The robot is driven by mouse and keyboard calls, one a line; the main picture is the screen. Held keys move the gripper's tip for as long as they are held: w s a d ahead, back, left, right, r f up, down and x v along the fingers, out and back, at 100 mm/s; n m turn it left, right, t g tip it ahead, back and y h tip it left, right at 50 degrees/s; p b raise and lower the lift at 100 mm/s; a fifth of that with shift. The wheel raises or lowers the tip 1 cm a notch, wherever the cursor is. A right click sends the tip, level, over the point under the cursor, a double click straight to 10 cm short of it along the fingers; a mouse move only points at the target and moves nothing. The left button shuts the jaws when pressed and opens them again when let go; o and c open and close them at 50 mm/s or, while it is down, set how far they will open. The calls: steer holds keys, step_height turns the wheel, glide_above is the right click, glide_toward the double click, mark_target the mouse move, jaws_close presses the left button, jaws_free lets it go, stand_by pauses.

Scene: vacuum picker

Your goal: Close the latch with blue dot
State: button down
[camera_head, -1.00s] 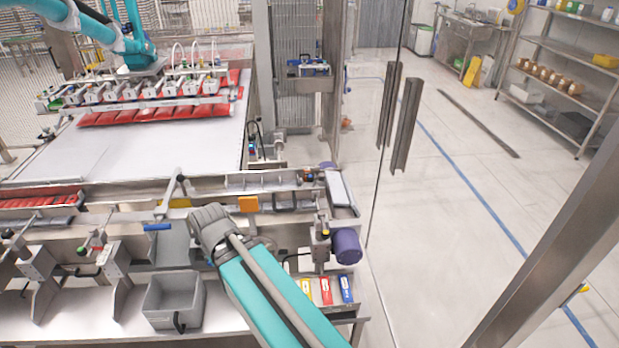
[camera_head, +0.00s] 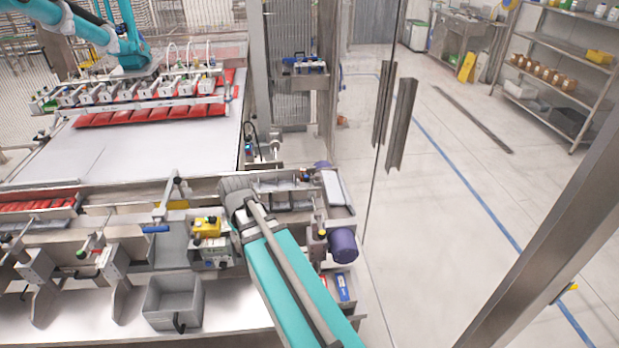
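A latch-like lever with a blue handle (camera_head: 156,228) lies at the centre left of the machine's front rail, below an upright metal arm. I cannot make out a separate blue dot on it. Another clamp, with a green tip (camera_head: 81,254), sits farther left. My teal arm reaches up from the bottom right, and its grey joint is right of the blue handle, apart from it. My gripper's fingers do not show; they are hidden behind the arm or too unclear to pick out.
A yellow block with a black knob (camera_head: 207,227) sits between the blue handle and my arm. A grey open bin (camera_head: 173,301) stands on the front ledge. A purple cylinder (camera_head: 343,245) is right of my arm. A glass door with dark handles (camera_head: 402,125) bounds the right side.

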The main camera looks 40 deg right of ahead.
mark_target(310, 179)
steer(key=w+d+r+m+t+p, duration=0.1)
steer(key=w+d+r+p, duration=0.1)
steer(key=d, duration=1.4)
steer(key=w+d+r+t+h+p, duration=0.1)
steer(key=w+d+r+p, duration=0.1)
steer(key=d, duration=1.5)
step_height(310, 179, up, 3)
steer(key=shift+w+d+f+m+t+p, duration=0.15)
steer(key=shift+w+m+t+p, duration=0.2)
steer(key=shift+p, duration=0.4)
steer(key=shift+f, duration=0.15)
steer(key=b+x, duration=1)
steer(key=shift+s, duration=0.1)
steer(key=shift+w+d+f, duration=0.1)
steer(key=shift+w+d, duration=0.1)
steer(key=shift+w, duration=0.75)
steer(key=shift+w+d+f, duration=0.1)
steer(key=shift+w+d, duration=0.05)
steer(key=shift+w, duration=0.8)
